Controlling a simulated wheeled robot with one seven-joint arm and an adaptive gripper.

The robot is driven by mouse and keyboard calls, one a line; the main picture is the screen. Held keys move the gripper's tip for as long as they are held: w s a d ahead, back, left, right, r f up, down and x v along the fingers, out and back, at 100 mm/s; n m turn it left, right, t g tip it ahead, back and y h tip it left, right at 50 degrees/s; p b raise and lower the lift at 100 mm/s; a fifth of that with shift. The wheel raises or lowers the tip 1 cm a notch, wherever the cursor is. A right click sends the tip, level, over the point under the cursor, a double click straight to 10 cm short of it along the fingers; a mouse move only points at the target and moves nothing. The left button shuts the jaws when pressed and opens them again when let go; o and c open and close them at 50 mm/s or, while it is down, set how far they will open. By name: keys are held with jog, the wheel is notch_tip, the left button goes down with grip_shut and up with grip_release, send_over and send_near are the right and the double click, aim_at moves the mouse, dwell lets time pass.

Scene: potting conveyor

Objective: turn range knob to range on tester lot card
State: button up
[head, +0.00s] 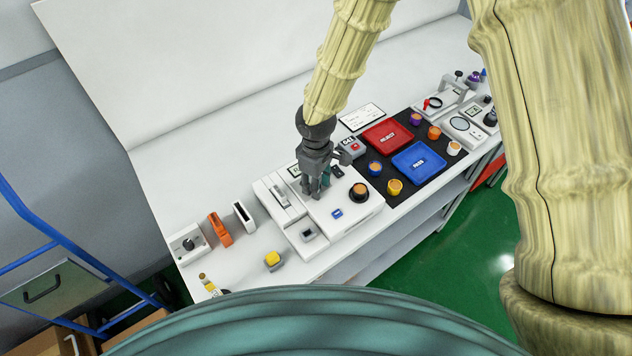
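The white tester (345,222) stands on the bench in the middle of the head view. My gripper (316,192) points down over its top panel, with the fingertips at or just above the panel. The fingers and wrist cover that part of the panel, so I cannot make out the range knob under them or whether they touch it. A small dark teal part shows by the fingers; I cannot tell what it is. The finger gap is too small to judge. A white card (361,117) with print lies behind the trays; its text is too small to read.
A round orange-topped piece (359,191) sits in a black ring on the tester. A red tray (388,136) and blue tray (418,162) lie right, among several coloured round parts. A white box with a black knob (188,243) and an orange holder (220,230) stand left.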

jog(key=shift+o, duration=0.4)
jog(key=shift+r, duration=0.55)
notch_tip(320, 180, up, 11)
jog(key=shift+d+f, duration=0.1)
dwell(0.4)
